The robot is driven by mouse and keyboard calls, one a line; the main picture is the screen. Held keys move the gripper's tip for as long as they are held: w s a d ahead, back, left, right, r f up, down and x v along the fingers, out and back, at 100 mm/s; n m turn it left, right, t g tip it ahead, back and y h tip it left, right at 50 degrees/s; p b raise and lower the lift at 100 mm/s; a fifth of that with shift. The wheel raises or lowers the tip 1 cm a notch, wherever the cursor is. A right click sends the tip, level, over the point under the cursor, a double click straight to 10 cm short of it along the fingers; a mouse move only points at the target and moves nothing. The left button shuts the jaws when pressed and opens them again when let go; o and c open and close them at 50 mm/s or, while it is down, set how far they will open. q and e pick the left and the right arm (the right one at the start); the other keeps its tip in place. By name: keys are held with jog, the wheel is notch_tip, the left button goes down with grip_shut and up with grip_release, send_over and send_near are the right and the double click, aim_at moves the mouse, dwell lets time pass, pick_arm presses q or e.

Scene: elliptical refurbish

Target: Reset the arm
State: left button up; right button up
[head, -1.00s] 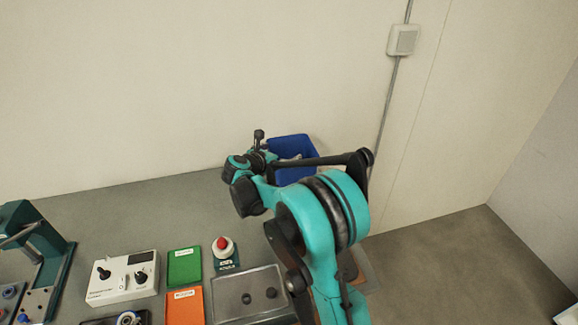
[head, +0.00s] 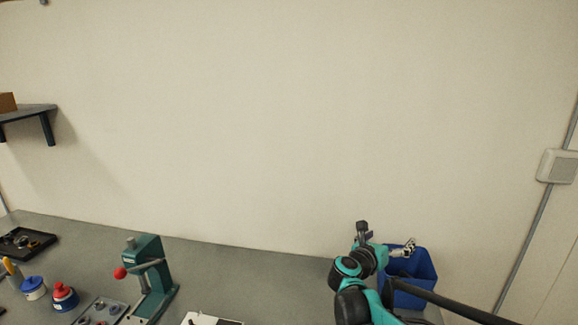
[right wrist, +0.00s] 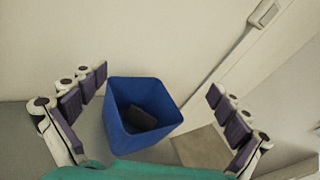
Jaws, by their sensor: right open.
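My right arm reaches in from the lower right of the head view. My right gripper (head: 404,248) is at the blue bin (head: 425,268) near the wall. In the right wrist view the gripper (right wrist: 157,84) has its two sets of purple-padded fingers spread wide, with nothing between the pads. The blue bin (right wrist: 150,143) shows between and beyond them, with a dark block (right wrist: 141,118) inside it. My left gripper is not in view.
A green press (head: 150,275) with a red knob stands on the grey bench (head: 235,268). Red-capped (head: 64,295) and blue-capped (head: 33,287) containers and a black tray (head: 25,242) are at the left. A wall shelf (head: 25,113) is above.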

jog(key=s+a+r+n+t+y, duration=0.2)
jog(key=a+r+n+t+y, duration=0.2)
jog(key=a+r+n+t, duration=0.5)
jog(key=s+a+n+g+y, duration=0.2)
jog(key=s+a+n+y, duration=0.5)
jog(key=n, duration=0.9)
jog(key=s+a+f+n+g+y, duration=0.4)
jog(key=s+a+f+n+g, duration=0.1)
jog(key=s+f+n, duration=0.4)
jog(key=s+d+f+n+g+h, duration=0.1)
jog(key=s+d+f+n+g, duration=0.1)
jog(key=s+f+n, duration=0.1)
jog(key=s+d+f+n+g+h, duration=0.1)
jog(key=s+d+f+n+g, duration=0.1)
jog(key=s+f, duration=0.4)
jog(key=s+d+f+n+g+h+b, duration=0.1)
jog(key=s+d+f+n+g, duration=0.1)
jog(key=s+f, duration=0.3)
jog(key=shift+s+f+n, duration=0.15)
jog(key=shift+s+n, duration=0.4)
jog(key=shift+n, duration=0.25)
jog(key=shift+d, duration=0.1)
